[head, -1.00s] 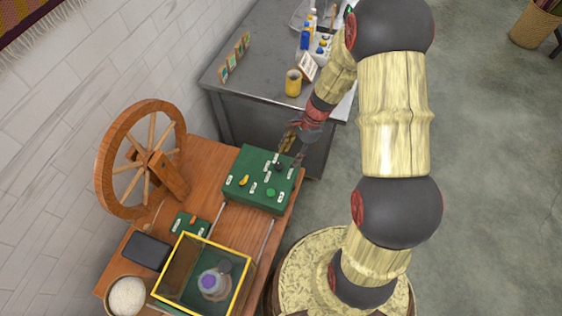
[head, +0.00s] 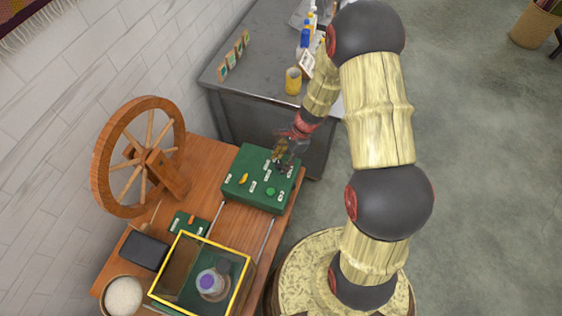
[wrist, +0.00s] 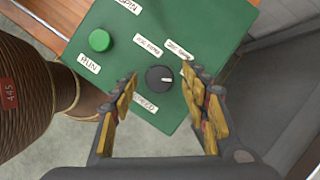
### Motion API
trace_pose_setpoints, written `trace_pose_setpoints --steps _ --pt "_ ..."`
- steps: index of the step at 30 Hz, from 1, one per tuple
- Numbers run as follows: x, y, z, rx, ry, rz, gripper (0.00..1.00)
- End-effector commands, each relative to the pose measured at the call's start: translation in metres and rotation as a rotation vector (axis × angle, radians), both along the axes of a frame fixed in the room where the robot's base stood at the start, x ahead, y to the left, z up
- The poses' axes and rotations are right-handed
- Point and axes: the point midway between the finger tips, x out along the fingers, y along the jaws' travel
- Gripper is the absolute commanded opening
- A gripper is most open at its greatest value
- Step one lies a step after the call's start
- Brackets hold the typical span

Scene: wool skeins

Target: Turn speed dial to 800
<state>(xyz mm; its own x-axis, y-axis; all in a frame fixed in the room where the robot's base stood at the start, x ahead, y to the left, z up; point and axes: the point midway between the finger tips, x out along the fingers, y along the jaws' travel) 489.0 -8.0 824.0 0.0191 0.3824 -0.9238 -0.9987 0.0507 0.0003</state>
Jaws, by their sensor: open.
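The green control box (head: 235,190) sits on the wooden bench, and its top face also shows in the wrist view (wrist: 125,50). The black speed dial (wrist: 160,78) has a white pointer mark aimed to the right in the wrist view. White labels surround it; one reads 800 RPM (wrist: 148,46), another to its right (wrist: 179,50) is hard to read, and the one below is partly covered by a finger. My gripper (wrist: 160,90) is open, with one finger on each side of the dial. In the head view my gripper (head: 285,158) hides the dial. I cannot tell whether the fingers touch it.
A yellow-framed clear case (head: 248,272), a spinning wheel (head: 103,205) and a small green panel (head: 190,223) stand on the bench. A grey table (head: 225,88) with a yellow cup (head: 293,82) is behind.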

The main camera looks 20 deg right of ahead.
Motion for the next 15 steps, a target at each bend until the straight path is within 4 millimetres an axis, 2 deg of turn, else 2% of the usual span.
trace_pose_setpoints --steps 5,15 --pt "0.0 -0.0001 0.0003 0.0 0.0 0.0 0.46" --pt "-0.0001 -0.0002 0.0002 0.0 0.0 0.0 0.27"
